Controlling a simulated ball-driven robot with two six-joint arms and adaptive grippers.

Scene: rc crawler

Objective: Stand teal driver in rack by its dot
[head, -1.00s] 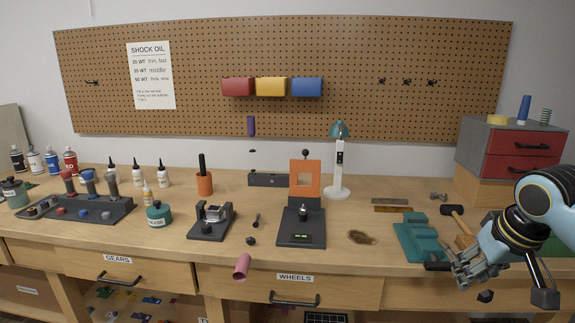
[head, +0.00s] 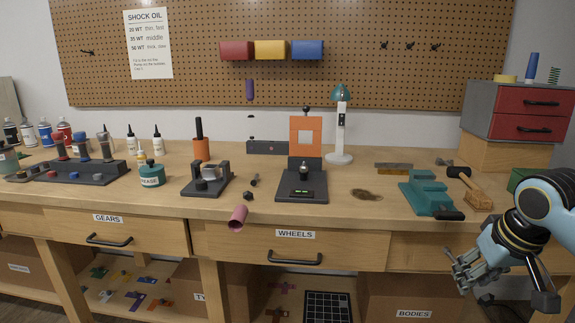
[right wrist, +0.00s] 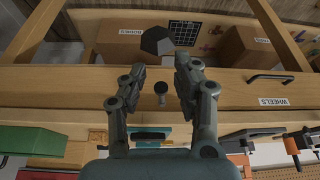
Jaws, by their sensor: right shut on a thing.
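My right gripper (head: 462,278) hangs in front of the bench's front edge at the right; it also shows in the right wrist view (right wrist: 161,70). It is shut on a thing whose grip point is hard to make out. A dark faceted piece (head: 487,299) shows close to the fingertips, and just beyond them in the right wrist view (right wrist: 157,40). I cannot make out a teal driver handle. My left gripper is out of view.
A teal fixture (head: 428,193) with a black handle (head: 450,215) stands near the front edge. A mallet (head: 473,190) lies right of it. An orange-framed stand (head: 306,135) and a lamp (head: 339,140) stand beside the rack. A pink tube (head: 237,217) overhangs the front edge.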

